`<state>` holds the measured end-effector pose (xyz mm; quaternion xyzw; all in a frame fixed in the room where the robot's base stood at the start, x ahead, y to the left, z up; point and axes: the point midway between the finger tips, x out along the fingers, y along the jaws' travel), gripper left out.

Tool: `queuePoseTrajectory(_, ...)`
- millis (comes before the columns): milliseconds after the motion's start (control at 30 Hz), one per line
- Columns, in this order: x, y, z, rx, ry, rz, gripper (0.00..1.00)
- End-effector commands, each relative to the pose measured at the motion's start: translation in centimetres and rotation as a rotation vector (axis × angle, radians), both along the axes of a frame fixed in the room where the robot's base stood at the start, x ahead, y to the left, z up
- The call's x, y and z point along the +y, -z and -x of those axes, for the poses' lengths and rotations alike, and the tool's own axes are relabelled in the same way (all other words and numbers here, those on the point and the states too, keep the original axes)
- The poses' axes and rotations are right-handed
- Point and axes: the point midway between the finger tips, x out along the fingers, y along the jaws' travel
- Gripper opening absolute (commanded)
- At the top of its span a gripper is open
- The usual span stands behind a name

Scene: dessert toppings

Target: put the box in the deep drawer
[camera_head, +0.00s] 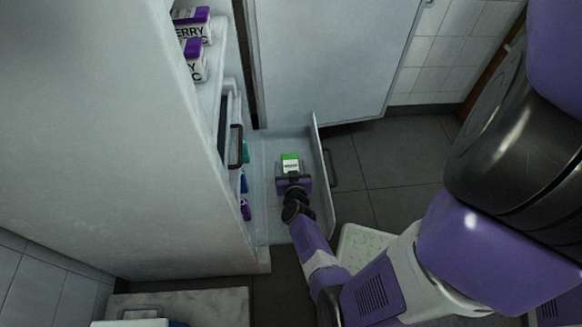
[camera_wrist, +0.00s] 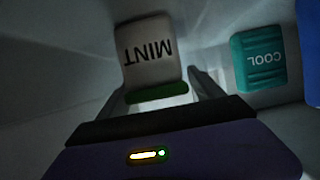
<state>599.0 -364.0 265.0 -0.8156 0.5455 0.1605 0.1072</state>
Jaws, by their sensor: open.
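A white and green box (camera_head: 290,163) is inside the pulled-out drawer (camera_head: 270,145), just beyond my gripper (camera_head: 291,176). In the wrist view the box (camera_wrist: 150,50) reads MINT upside down, with its green end towards me. My gripper is low inside the drawer and open. Its two fingers reach forward along either side of the box's near end. The picture is too dark to tell whether the fingers touch it, or whether the box rests on the drawer floor.
A teal box marked COOL (camera_wrist: 260,58) is to the right in the wrist view. The drawer front with its dark handle (camera_head: 330,168) stands right of my gripper. Purple and white boxes (camera_head: 192,25) sit on a shelf above. An open door (camera_head: 330,60) is behind the drawer.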

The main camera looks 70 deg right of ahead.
Motion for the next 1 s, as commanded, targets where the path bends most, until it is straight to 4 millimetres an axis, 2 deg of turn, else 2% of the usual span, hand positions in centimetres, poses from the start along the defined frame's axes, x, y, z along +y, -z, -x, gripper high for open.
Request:
queuePoseTrajectory(167,0.0,-0.5,0.0,0.000,0.000,0.000,0.76)
queuePoseTrajectory(267,0.9,-0.8,0.1,-0.002,-0.002,-0.002,0.76)
queuePoseTrajectory(467,3.2,-1.9,1.1,0.000,-0.004,-0.002,0.76)
queuePoseTrajectory(800,8.5,-4.3,3.4,0.001,-0.002,-0.001,0.76)
queuePoseTrajectory(1000,10.1,-4.8,4.1,0.000,-0.001,-0.001,0.76)
